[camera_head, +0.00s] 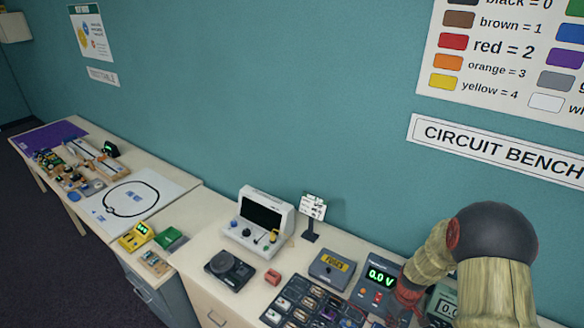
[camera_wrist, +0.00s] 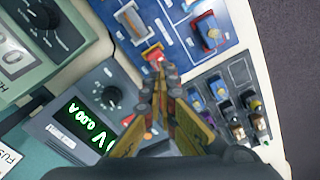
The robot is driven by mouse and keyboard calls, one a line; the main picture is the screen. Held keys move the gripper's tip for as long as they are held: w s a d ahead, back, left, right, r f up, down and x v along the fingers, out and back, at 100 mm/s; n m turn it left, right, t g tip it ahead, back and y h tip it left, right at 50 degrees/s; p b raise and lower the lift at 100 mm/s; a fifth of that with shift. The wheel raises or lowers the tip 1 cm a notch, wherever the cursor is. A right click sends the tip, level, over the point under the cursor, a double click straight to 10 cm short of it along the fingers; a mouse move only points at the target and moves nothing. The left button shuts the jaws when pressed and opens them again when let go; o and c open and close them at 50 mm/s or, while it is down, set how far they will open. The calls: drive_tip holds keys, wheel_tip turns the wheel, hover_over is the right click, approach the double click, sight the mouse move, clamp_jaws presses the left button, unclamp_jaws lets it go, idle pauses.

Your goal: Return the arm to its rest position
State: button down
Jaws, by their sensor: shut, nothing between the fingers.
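My gripper (camera_wrist: 162,68) shows in the wrist view with its fingers together and nothing between them. Its tips appear over the lower edge of a blue board (camera_wrist: 180,25), close to a small red part (camera_wrist: 153,50). I cannot tell the height of the tips above it. In the head view my arm reaches over the right end of the circuit bench, beside the power supply (camera_head: 379,277) reading 0.0 V. My arm covers part of the bench there, and the fingertips cannot be made out in that view.
The power supply (camera_wrist: 75,130) and a grey-green meter (camera_wrist: 28,45) stand left in the wrist view. A parts tray (camera_wrist: 240,92) lies right. In the head view are a compartment tray (camera_head: 303,302), a white console (camera_head: 262,222), a small sign (camera_head: 312,208) and the wall behind.

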drive_tip(key=s+a+r+m+t+b, duration=0.2)
drive_tip(key=s+a+r+b, duration=0.5)
drive_tip(key=b, duration=0.5)
drive_tip(key=s+a+r+m+t+b, duration=0.3)
drive_tip(key=s+a+r+b, duration=0.4)
drive_tip(key=s+r+b, duration=0.4)
drive_tip(key=shift+s+t+b, duration=0.3)
drive_tip(key=shift+s+b, duration=0.1)
drive_tip(key=shift+s, duration=0.7)
drive_tip(key=shift+a, duration=0.1)
idle(0.4)
